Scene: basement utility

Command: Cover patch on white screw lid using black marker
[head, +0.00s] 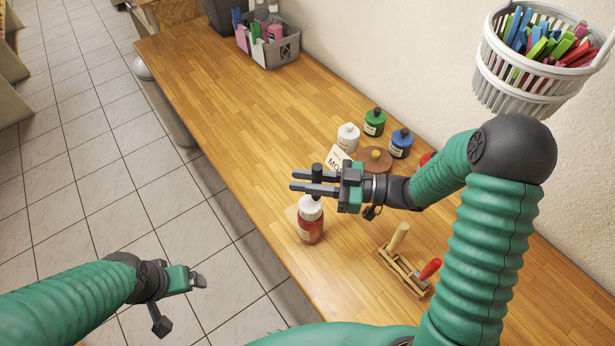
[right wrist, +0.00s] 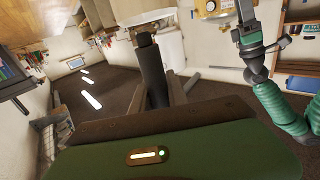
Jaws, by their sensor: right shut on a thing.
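My right gripper (head: 316,182) is shut on a black marker (head: 317,171). The marker stands roughly upright between the fingers, and its dark shaft also shows in the right wrist view (right wrist: 152,76). Below it in the head view, a bottle of red content (head: 311,231) stands near the table's front edge with a white screw lid (head: 310,209). The fingers and marker partly overlap the lid's top; I cannot tell whether the marker tip touches it, and no patch is discernible. My left gripper (head: 198,281) is over the floor, and its finger opening is unclear.
On the wooden table (head: 225,110) stand white (head: 348,137), green (head: 374,122) and blue (head: 400,144) bottles beside a brown round piece (head: 368,165) and a card (head: 337,160). A wooden holder (head: 404,272) with tools lies nearer. A clip basket (head: 510,85) hangs at right.

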